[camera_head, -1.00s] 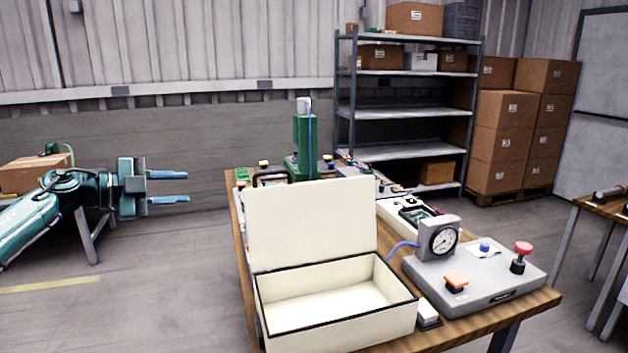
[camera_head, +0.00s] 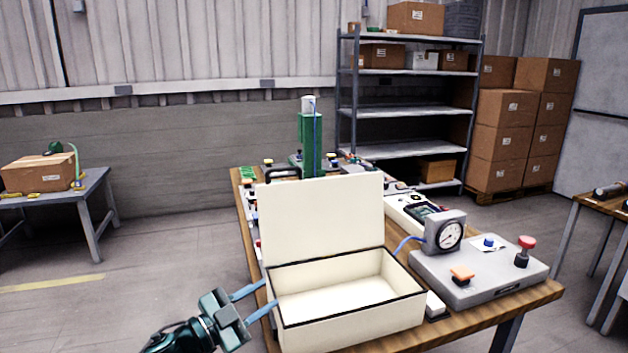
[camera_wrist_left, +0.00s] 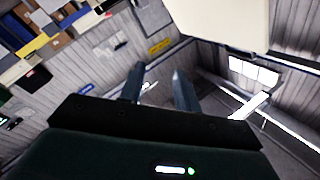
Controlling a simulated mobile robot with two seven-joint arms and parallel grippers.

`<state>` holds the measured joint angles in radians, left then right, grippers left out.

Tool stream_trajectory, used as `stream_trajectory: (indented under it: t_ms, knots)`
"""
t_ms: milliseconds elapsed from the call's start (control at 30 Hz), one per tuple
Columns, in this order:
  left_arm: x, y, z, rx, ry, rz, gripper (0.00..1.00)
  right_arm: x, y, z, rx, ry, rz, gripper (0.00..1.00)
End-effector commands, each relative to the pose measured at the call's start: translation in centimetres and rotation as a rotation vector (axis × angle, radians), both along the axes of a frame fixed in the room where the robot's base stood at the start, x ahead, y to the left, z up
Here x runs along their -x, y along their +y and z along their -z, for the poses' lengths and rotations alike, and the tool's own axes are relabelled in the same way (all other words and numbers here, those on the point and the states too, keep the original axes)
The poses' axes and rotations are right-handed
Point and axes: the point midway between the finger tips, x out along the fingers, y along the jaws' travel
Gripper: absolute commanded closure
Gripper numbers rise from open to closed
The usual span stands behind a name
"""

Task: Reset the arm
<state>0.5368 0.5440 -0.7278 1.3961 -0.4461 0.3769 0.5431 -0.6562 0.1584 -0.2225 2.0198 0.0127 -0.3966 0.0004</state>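My left gripper (camera_head: 258,299) shows at the bottom of the head view, left of the open cream box (camera_head: 350,322). Its two blue fingers point right toward the box's left wall, spread apart with nothing between them. I cannot tell whether the fingertips touch the box. The fingers also show apart and empty in the left wrist view (camera_wrist_left: 160,85). The box stands on the wooden table (camera_head: 480,322) with its lid (camera_head: 322,220) raised, and its inside looks empty. My right gripper is not in view.
Right of the box is a grey gauge unit (camera_head: 478,275) with a dial, an orange switch and a red knob. A green column device (camera_head: 310,145) stands at the table's far end. A side table (camera_head: 65,192) with a carton is at left. The floor between is clear.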

Motion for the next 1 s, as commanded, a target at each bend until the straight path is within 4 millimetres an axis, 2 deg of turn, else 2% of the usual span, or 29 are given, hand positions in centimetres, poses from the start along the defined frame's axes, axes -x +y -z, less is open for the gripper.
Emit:
stream_trajectory:
  t_ms: [33, 200, 367, 533, 600, 733, 833, 1000]
  knots:
    - [1.9, -0.9, 2.2, 0.055, 0.057, -0.037, 0.68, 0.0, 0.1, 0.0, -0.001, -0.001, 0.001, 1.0]
    - [7.3, -1.7, 7.9, 0.178, 0.246, -0.203, 0.68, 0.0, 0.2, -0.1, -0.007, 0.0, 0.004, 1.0]
    - [13.5, -0.6, 13.2, 0.241, 0.466, -0.375, 0.68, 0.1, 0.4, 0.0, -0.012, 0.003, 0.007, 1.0]
    - [21.1, 1.5, 18.0, 0.252, 0.715, -0.546, 0.68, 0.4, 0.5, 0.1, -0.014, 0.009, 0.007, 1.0]
    - [23.9, 2.3, 19.4, 0.243, 0.802, -0.598, 0.68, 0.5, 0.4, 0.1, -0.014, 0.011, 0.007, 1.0]
    - [27.8, 3.5, 21.0, 0.225, 0.917, -0.662, 0.68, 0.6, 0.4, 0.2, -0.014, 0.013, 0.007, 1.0]
    - [29.4, 3.9, 21.5, 0.215, 0.96, -0.685, 0.68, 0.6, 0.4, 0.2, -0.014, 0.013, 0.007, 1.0]
    - [29.9, 4.1, 21.7, 0.21, 0.974, -0.692, 0.68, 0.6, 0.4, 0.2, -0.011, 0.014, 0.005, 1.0]
